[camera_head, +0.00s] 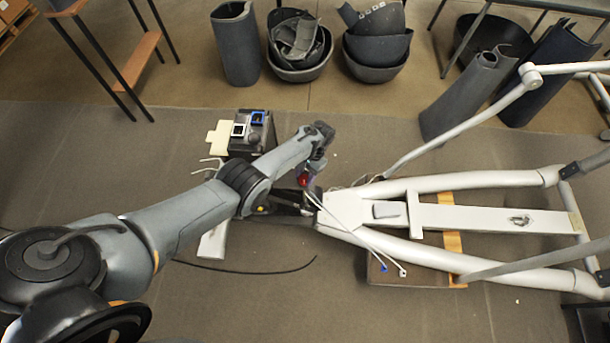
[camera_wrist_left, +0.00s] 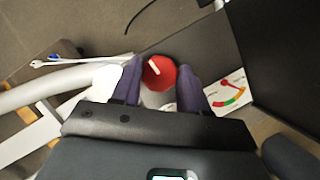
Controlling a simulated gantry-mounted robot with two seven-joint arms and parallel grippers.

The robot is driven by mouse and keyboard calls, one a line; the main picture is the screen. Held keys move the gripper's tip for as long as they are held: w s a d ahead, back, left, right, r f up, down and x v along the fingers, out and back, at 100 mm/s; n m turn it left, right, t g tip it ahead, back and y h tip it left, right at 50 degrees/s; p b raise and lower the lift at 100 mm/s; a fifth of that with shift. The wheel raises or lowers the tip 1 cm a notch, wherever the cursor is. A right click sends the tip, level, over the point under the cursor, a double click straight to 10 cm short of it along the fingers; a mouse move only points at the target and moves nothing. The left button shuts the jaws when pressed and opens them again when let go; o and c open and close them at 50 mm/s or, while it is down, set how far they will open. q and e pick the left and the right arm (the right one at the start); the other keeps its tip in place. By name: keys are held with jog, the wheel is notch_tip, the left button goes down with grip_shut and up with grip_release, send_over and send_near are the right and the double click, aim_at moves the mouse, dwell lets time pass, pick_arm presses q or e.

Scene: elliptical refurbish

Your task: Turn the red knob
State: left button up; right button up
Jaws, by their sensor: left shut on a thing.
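The red knob (camera_wrist_left: 160,72) shows in the left wrist view as a round red disc with a white pointer line. My left gripper (camera_wrist_left: 160,85) has its two purple fingers on either side of the knob and is shut on it. In the head view the knob (camera_head: 304,180) is a small red spot at the end of my left arm, partly hidden by my left gripper (camera_head: 306,178). The pointer line slants toward the upper left in the wrist view. My right gripper is in neither view.
A gauge with coloured bands (camera_wrist_left: 232,92) lies right of the knob. The white elliptical frame (camera_head: 480,218) extends to the right, with loose cables (camera_head: 375,245) near it. A dark box with blue and white parts (camera_head: 252,132) stands behind my arm. Grey shells (camera_head: 236,45) stand at the back.

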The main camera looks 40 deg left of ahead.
pick_arm(q)
jog(key=o, duration=1)
jog(key=shift+r, duration=0.1)
jog(key=shift+p+v, duration=1.4)
jog(key=shift+v, duration=3.95)
